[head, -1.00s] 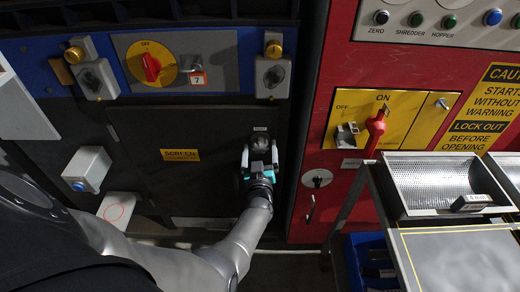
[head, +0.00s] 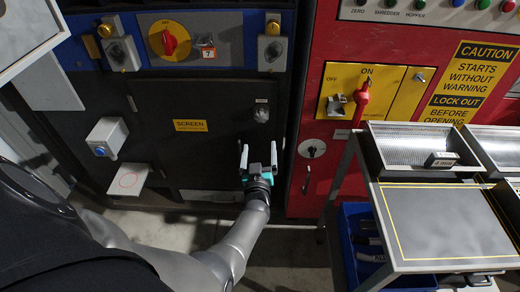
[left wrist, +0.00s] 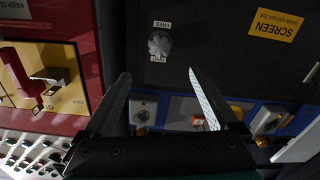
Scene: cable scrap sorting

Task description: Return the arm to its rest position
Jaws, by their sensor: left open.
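My left gripper (head: 259,158) is open and empty, in front of the dark panel with the yellow SCREEN label (head: 191,125). A small grey knob (head: 261,112) on that panel sits just above the fingertips in the head view. In the left wrist view the two fingers (left wrist: 165,92) are spread apart, and the knob (left wrist: 160,44) shows beyond them, clear of both. My left arm reaches in from the lower left. My right gripper is not in view.
A red cabinet (head: 300,190) with a red switch handle (head: 361,98) stands to the right. A cart (head: 440,225) with metal trays (head: 384,128) and a blue bin (head: 347,240) is at lower right. A white box (head: 107,137) juts out at left. Floor shows below.

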